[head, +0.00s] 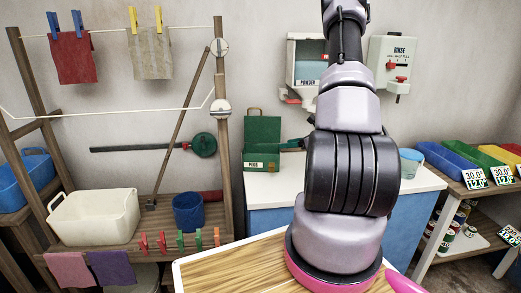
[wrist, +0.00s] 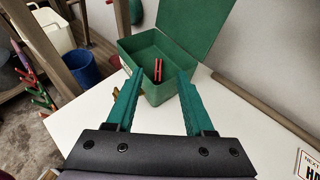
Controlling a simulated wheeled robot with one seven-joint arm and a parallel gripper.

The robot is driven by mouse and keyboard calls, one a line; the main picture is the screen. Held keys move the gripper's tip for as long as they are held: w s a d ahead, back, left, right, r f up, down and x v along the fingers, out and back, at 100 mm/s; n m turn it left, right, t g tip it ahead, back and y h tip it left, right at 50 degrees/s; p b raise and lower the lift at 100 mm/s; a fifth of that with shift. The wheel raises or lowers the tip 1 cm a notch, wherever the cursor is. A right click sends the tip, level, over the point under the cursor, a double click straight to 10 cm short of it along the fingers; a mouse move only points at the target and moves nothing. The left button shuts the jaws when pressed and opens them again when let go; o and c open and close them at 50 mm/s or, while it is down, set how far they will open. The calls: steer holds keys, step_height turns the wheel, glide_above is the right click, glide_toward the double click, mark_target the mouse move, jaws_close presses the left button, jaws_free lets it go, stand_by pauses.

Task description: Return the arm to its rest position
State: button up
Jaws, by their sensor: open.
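My gripper (wrist: 168,78) shows in the wrist view with its two green fingers apart and nothing between them. It is over the white counter, pointing at the green box. The green box (wrist: 150,88) has its lid raised and a red peg (wrist: 159,70) inside. In the head view the green box (head: 262,160), with a white label, stands on the counter left of my arm (head: 350,130). My arm rises from its pink-ringed base and its top leaves the frame. The gripper is mostly hidden behind the arm in the head view.
The white counter (head: 280,190) is mostly bare around the box. A wooden rack (head: 224,130) with a white basin (head: 95,217) and blue bucket (head: 188,211) stands left. Wall dispensers (head: 391,65) hang behind my arm. Coloured trays (head: 450,160) stand right.

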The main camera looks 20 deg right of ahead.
steer(key=s+a+r+n+g+y, duration=0.25)
steer(key=a+r+n, duration=0.35)
steer(key=a+r, duration=0.4)
steer(key=s+a+r+n+g+y, duration=0.2)
steer(key=s+a+r+n+g, duration=0.2)
steer(key=a+r+n, duration=0.45)
steer(key=s+a+r+n+h, duration=0.2)
steer(key=s+r+n+h, duration=0.2)
steer(key=s, duration=0.5)
steer(key=s+a+r+n+t+h, duration=0.1)
steer(key=s+a+r+n+h, duration=0.2)
steer(key=s+r+n, duration=0.5)
step_height(320, 180, up, 3)
steer(key=shift+s+f+n+h, duration=0.1)
steer(key=shift+s+n+h, duration=0.3)
steer(key=shift+s, duration=0.55)
steer(key=shift+o, duration=0.4)
steer(key=shift+t, duration=0.25)
